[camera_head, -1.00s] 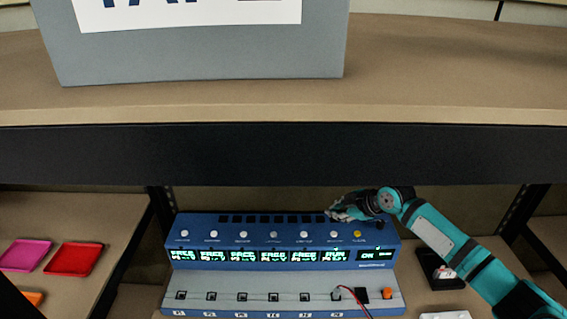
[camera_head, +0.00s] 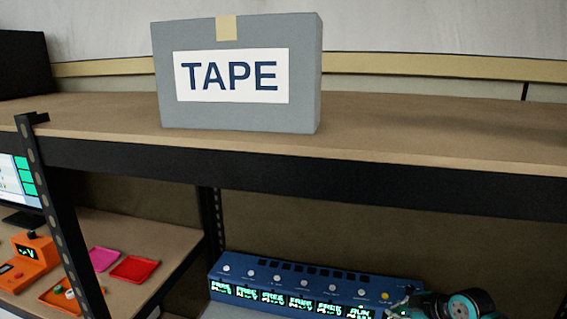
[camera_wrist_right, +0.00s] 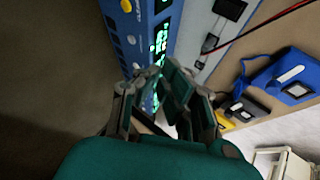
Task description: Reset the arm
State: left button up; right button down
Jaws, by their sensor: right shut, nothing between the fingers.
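My right arm is teal and comes in at the lower right of the head view, where its gripper (camera_head: 400,306) is cut by the bottom edge beside the right end of a blue device (camera_head: 300,272). In the right wrist view the gripper (camera_wrist_right: 172,75) has its fingers together with nothing between them, in front of the blue device's panel (camera_wrist_right: 163,20). The device has a row of knobs and lit green displays. My left gripper is not in view.
A grey box labelled TAPE (camera_head: 240,110) stands on the upper shelf (camera_head: 430,125) above the device. Pink (camera_head: 103,259) and red (camera_head: 134,268) trays lie on the lower left shelf near an orange device (camera_head: 28,262). A red cable (camera_wrist_right: 265,28) shows in the wrist view.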

jog(key=s+a+f+m+g, duration=0.1)
jog(key=s+a+f+m, duration=0.1)
jog(key=s+a+f, duration=0.45)
jog(key=s+a+f+m+g, duration=0.25)
jog(key=s+a, duration=0.45)
jog(key=s, duration=0.5)
jog(key=s+d+r+m+h, duration=0.15)
jog(key=s+m, duration=0.25)
jog(key=s, duration=0.5)
jog(key=s+d+m+h, duration=0.3)
jog(key=s+m, duration=0.1)
jog(key=s, duration=0.5)
notch_tip(320, 180, down, 32)
jog(key=s+f+g+b, duration=0.1)
jog(key=s+g+b, duration=0.1)
jog(key=b, duration=0.3)
pick_arm(q)
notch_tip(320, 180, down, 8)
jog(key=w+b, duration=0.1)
jog(key=b, duration=0.1)
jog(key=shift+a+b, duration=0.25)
jog(key=shift+b, duration=0.15)
pick_arm(e)
jog(key=s+d+f+g, duration=0.1)
jog(key=s+d+f, duration=0.2)
jog(key=s+f, duration=1.3)
jog(key=shift+f, duration=0.55)
